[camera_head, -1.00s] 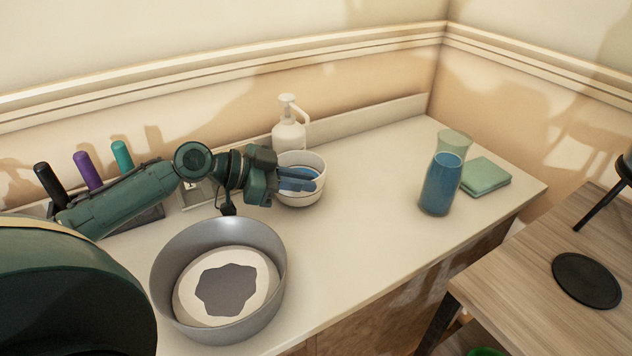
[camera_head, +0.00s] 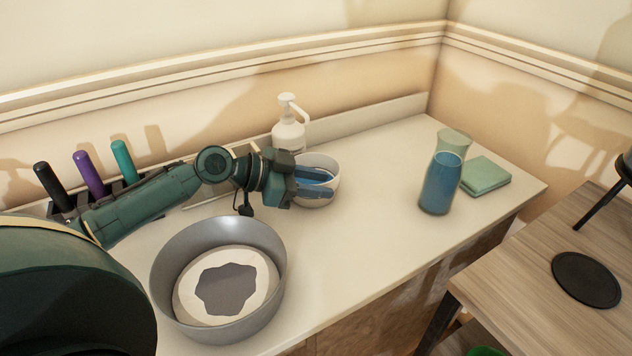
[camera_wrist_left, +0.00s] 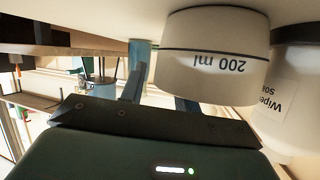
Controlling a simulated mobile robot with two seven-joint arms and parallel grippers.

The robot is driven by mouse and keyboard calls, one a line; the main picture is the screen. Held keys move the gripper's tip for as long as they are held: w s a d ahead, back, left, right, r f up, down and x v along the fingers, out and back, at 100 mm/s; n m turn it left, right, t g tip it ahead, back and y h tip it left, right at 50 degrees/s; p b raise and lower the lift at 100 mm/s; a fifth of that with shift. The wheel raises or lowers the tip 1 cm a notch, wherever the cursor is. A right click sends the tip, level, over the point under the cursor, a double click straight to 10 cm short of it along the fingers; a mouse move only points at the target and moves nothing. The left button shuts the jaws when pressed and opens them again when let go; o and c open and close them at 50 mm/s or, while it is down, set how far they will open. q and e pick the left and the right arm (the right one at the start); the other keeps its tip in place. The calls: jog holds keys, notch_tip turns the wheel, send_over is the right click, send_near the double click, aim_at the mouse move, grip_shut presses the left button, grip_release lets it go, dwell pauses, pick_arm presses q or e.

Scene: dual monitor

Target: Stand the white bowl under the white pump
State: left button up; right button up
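The white bowl (camera_head: 322,198) stands upright on the counter, in front and slightly to the right of the white pump (camera_head: 289,136). The pump's spout points right, toward the bowl's side. My left gripper (camera_head: 316,183) reaches in from the left at the bowl's rim, its two blue fingers apart. In the left wrist view the bowl (camera_wrist_left: 215,75) is upside down and bears "200 ml". One finger there passes behind its wall, apparently inside; the other shows to the left, outside. The pump's labelled body (camera_wrist_left: 296,90) is to the right of the bowl. My right gripper is not seen.
A grey basin (camera_head: 220,232) with a pale disc inside stands in front of my left arm. Handles in a rack stand at the left. The counter between bowl and bottle is clear.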

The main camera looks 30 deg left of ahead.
pick_arm(q)
jog(key=shift+r, duration=0.1)
jog(key=shift+s+a+r, duration=0.1)
jog(key=shift+s+a, duration=0.25)
jog(key=shift+a, duration=0.05)
jog(key=v, duration=1.1)
jog(key=shift+p, duration=0.4)
jog(key=shift+d+r, duration=0.1)
jog(key=shift+d, duration=0.05)
